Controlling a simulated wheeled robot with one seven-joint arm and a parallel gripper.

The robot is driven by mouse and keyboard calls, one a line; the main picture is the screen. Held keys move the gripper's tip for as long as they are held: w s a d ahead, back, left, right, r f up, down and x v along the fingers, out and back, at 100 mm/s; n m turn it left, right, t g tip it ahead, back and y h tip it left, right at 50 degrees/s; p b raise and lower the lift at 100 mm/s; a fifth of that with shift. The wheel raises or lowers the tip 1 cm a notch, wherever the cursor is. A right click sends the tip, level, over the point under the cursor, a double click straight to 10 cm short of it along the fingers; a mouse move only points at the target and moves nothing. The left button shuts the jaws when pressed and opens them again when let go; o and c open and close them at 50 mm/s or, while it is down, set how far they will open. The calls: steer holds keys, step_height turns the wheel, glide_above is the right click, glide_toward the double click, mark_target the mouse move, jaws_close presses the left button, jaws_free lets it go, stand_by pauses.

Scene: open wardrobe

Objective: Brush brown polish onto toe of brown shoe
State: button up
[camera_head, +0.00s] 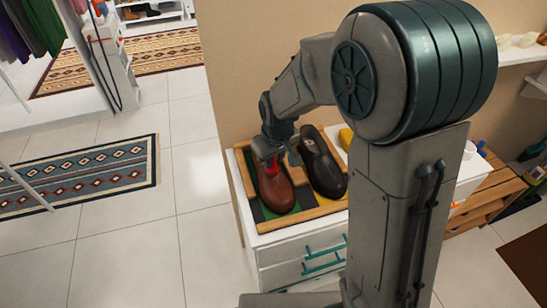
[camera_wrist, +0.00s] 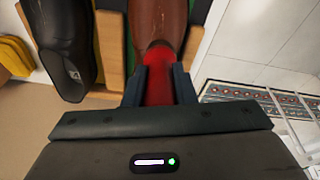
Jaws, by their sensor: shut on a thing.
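The brown shoe (camera_head: 276,192) lies in the left bay of a wooden tray (camera_head: 325,209), its toe toward the front. My gripper (camera_head: 272,158) is over the rear part of this shoe. In the wrist view my gripper (camera_wrist: 160,88) is shut on a red thing (camera_wrist: 161,82), which looks like a handle. The brown shoe (camera_wrist: 158,22) shows just beyond it. Whether the red thing touches the shoe, and whether it has bristles, I cannot tell. No polish can be made out.
A black shoe (camera_head: 323,165) lies right of the brown one, past a wooden divider. The tray sits on a white drawer cabinet (camera_head: 300,262) against a beige wall. A yellow thing (camera_head: 346,138) is behind the black shoe. Open tiled floor and a patterned rug (camera_head: 85,178) are at left.

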steer(key=shift+w+f+b, duration=0.15)
steer(key=shift+f+b, duration=0.45)
steer(key=shift+f, duration=0.1)
